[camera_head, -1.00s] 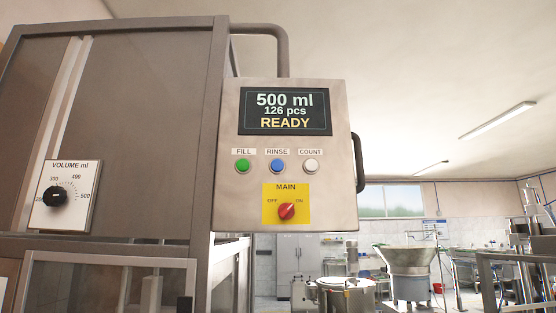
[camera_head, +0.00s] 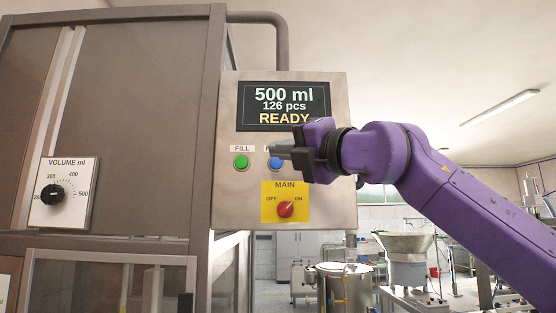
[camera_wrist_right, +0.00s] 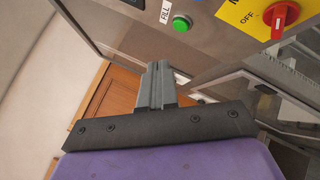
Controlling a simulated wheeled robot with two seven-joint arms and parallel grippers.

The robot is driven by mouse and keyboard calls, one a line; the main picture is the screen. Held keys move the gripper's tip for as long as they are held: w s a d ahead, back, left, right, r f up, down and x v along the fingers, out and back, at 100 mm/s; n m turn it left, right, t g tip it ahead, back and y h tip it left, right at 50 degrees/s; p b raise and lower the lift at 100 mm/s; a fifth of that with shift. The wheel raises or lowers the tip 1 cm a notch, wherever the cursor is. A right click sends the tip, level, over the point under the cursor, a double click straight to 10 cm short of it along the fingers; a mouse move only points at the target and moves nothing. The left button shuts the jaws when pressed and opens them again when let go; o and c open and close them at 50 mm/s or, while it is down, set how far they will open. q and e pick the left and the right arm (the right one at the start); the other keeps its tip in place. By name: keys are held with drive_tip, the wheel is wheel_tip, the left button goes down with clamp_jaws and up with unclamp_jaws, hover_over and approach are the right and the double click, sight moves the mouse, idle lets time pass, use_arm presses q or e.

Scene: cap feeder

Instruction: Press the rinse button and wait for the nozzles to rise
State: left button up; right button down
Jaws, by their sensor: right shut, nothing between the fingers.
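The control panel (camera_head: 231,196) hangs on the machine, with a screen (camera_head: 284,106) reading 500 ml, 126 pcs, READY. The blue rinse button (camera_head: 275,163) is partly covered by my right gripper (camera_head: 279,149), which is shut and empty in front of it. Whether the fingertips touch the button cannot be told. The COUNT button is hidden behind the gripper. In the right wrist view the shut fingers (camera_wrist_right: 155,75) point toward the panel below the green fill button (camera_wrist_right: 181,23); the blue button is not seen there. No nozzles are visible. My left gripper is out of view.
The red main switch (camera_head: 286,209) on its yellow plate sits just below the buttons and points toward ON. A volume dial (camera_head: 52,194) is on the machine at left. A steel hopper (camera_head: 404,246) stands behind at right.

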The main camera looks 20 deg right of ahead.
sight(276, 163)
drive_tip(key=shift+w+r, duration=0.1)
drive_tip(key=w+d+p, duration=0.2)
drive_tip(key=w+p, duration=0.4)
drive_tip(key=w, duration=0.2)
drive_tip(key=shift+w+d, duration=0.2)
idle(2.1)
drive_tip(key=shift+w+d+p, duration=0.15)
drive_tip(key=shift+w+p, duration=0.3)
drive_tip(key=shift+p, duration=0.1)
